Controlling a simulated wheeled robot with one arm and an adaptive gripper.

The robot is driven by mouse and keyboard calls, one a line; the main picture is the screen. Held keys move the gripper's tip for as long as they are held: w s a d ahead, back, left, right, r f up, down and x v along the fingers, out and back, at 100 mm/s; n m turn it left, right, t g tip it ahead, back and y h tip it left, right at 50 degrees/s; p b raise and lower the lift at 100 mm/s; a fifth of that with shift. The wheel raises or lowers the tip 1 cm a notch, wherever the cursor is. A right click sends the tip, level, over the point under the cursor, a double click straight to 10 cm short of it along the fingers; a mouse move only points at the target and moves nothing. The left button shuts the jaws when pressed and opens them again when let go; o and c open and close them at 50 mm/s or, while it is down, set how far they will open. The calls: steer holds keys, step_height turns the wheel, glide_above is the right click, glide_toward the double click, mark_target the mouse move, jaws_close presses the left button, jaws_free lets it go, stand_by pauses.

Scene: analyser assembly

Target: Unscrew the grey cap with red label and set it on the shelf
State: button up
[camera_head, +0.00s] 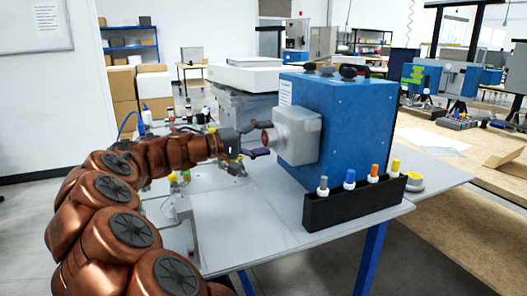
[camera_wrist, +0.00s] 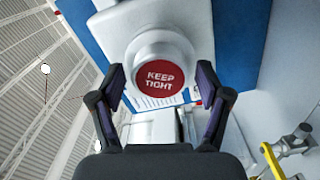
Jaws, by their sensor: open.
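The round grey-white cap with a red "KEEP TIGHT" label (camera_wrist: 166,80) faces the wrist camera. It sits on the front of a pale housing (camera_head: 299,135) on the side of the blue analyser box (camera_head: 350,120). In the head view the cap (camera_head: 267,137) shows small and partly hidden by my gripper. My gripper (camera_head: 261,139) is open, one finger above and one below the cap's level. In the wrist view its fingers stand either side of the cap's lower part, and I see no clear contact.
A black rack (camera_head: 345,207) with several coloured-capped bottles stands at the table's front edge. A white box-like instrument (camera_head: 244,76) stands behind. Small metal fittings (camera_head: 180,212) are near my arm. The front of the grey tabletop (camera_head: 262,225) is clear.

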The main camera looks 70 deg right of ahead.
steer(key=m+b, duration=0.2)
steer(key=b, duration=0.1)
steer(key=m+b, duration=0.1)
steer(key=b, duration=0.2)
steer(key=shift+f+m, duration=0.3)
steer(key=shift+m, duration=0.1)
steer(key=m+b, duration=0.3)
steer(key=b, duration=0.2)
steer(key=shift+m+b, duration=0.7)
steer(key=shift+b, duration=0.15)
steer(key=shift+r+m, duration=0.25)
steer(key=shift+m, duration=0.05)
steer(key=shift+r, duration=0.1)
steer(key=shift+c, duration=0.3)
steer(key=c, duration=1.2)
steer(key=shift+o, duration=0.2)
steer(key=shift+r+n+p, duration=0.2)
steer(key=shift+n+p, duration=0.2)
steer(key=shift+p, duration=0.45)
steer(key=n+p, duration=0.4)
steer(key=p, duration=0.2)
steer(key=shift+p, duration=0.35)
